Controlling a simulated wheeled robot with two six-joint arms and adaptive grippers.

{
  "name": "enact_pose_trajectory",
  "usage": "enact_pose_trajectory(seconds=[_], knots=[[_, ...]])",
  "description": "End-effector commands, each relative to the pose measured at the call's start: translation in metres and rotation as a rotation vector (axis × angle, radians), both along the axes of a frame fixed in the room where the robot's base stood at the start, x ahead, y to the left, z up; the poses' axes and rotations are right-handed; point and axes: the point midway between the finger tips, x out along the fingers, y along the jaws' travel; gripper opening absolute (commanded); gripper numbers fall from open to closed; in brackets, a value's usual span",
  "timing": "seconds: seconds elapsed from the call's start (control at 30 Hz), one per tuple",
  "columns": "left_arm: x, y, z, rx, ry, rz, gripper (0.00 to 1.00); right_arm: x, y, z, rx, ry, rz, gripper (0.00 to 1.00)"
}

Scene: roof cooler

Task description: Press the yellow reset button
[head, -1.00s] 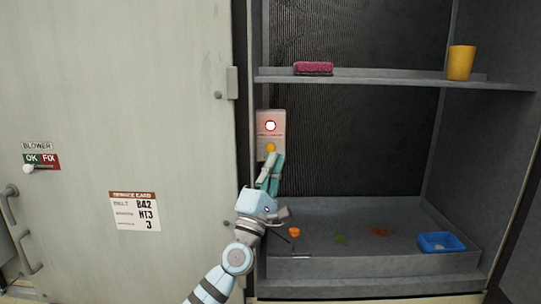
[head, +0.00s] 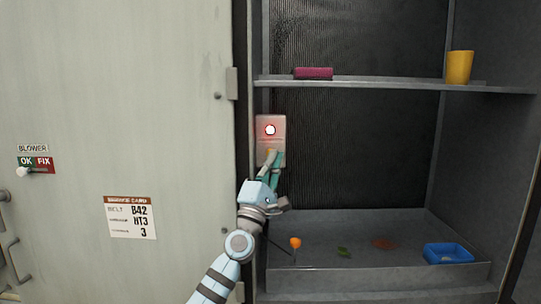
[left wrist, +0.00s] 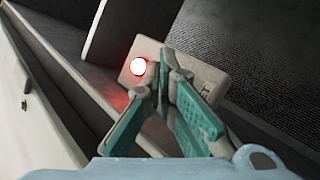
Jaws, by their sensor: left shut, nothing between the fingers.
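A pale control box (head: 278,129) is mounted at the left inside edge of the cabinet opening, with a lit red lamp (head: 270,130) on its upper part. The yellow reset button (head: 270,151) is on its lower part, mostly hidden behind my fingertips. My left gripper (head: 273,156) is shut and empty, its fingertips at the button; I cannot tell whether they touch it. In the left wrist view the shut fingers (left wrist: 164,72) reach the box (left wrist: 193,84) beside the glowing lamp (left wrist: 138,66), and the button is hidden. My right gripper is not in view.
A shelf (head: 390,83) holds a pink sponge (head: 313,73) and a yellow cup (head: 459,67).

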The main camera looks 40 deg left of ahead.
Motion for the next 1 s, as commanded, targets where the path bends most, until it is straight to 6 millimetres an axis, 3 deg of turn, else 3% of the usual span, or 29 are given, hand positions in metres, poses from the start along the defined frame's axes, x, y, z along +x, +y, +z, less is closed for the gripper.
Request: enact_pose_trajectory(seconds=[1.0], knots=[[0.0031, 0.0026, -0.0015, 0.000, -0.001, 0.000, 0.00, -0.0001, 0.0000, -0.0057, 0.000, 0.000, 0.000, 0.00]])
